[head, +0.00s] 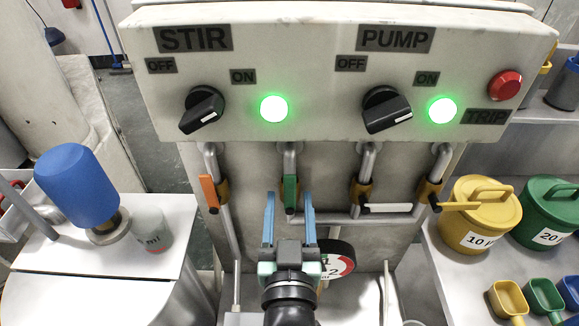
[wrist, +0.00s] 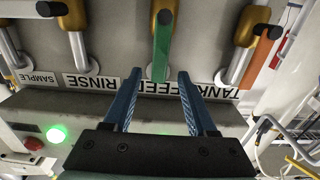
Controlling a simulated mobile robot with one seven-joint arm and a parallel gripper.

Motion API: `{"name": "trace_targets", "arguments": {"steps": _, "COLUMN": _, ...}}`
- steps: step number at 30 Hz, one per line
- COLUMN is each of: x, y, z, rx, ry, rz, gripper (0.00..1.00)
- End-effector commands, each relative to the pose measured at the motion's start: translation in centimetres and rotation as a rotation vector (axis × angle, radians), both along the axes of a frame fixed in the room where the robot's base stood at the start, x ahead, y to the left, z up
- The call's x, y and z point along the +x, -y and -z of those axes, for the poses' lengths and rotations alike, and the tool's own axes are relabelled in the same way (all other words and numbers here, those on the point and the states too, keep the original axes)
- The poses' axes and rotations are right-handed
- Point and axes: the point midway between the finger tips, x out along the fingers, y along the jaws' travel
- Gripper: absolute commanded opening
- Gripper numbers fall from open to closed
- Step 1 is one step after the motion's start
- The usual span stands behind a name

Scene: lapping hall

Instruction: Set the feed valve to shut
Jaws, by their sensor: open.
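The feed valve has a green lever handle (head: 290,193) on a brass-coloured body under the control box. In both views one finger lies on each side of the green handle, with a gap on both sides. I cannot tell whether the fingertips reach as deep as the handle. In the wrist view my gripper (wrist: 159,73) frames the handle's end.
A white handle (head: 388,208) and a yellow handle (head: 460,205) point sideways to the right. The STIR knob (head: 201,110) and PUMP knob (head: 387,109) sit above, beside lit green lamps. A round sign (head: 337,262) is below.

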Motion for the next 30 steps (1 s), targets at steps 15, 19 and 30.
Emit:
{"name": "trace_targets", "arguments": {"steps": 15, "x": 7.3, "y": 0.0, "z": -0.1, "rx": 0.001, "ry": 0.001, "rz": 0.000, "gripper": 0.57}}
{"name": "trace_targets", "arguments": {"steps": 19, "x": 7.7, "y": 0.0, "z": -0.1, "rx": 0.001, "ry": 0.001, "rz": 0.000, "gripper": 0.57}}
{"name": "trace_targets", "arguments": {"steps": 30, "x": 7.7, "y": 0.0, "z": 0.0, "rx": 0.001, "ry": 0.001, "rz": 0.000, "gripper": 0.36}}
